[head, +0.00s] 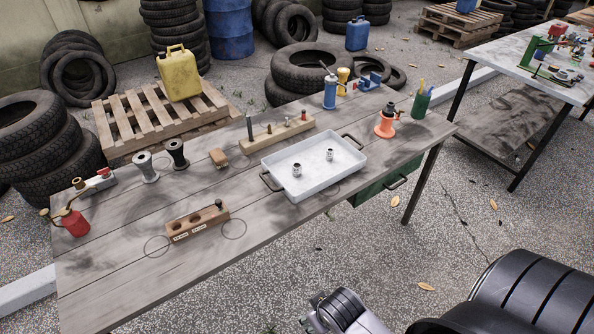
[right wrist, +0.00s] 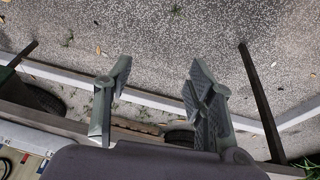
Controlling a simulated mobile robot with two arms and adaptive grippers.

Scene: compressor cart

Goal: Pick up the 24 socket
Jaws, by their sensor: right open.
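Two small metal sockets stand apart in a white tray (head: 283,183) on the wooden workbench. The left socket (head: 297,170) is nearer the tray's middle; the right socket (head: 330,155) is nearer its far right. I cannot read a size on either. A wooden block (head: 197,224) with round holes and two small labels lies left of the tray; the label text is too small to read. My right gripper (right wrist: 157,78) is open and empty in the right wrist view, above the ground. In the head view, part of it shows at the bottom, off the bench's front. My left gripper is not in view.
A wooden strip with upright pegs (head: 272,134) lies behind the tray. A red oil can (head: 75,223), grey spools (head: 146,168), an orange-based item (head: 385,123) and a green cup (head: 421,104) stand around. The bench (head: 110,270) is bare at front left.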

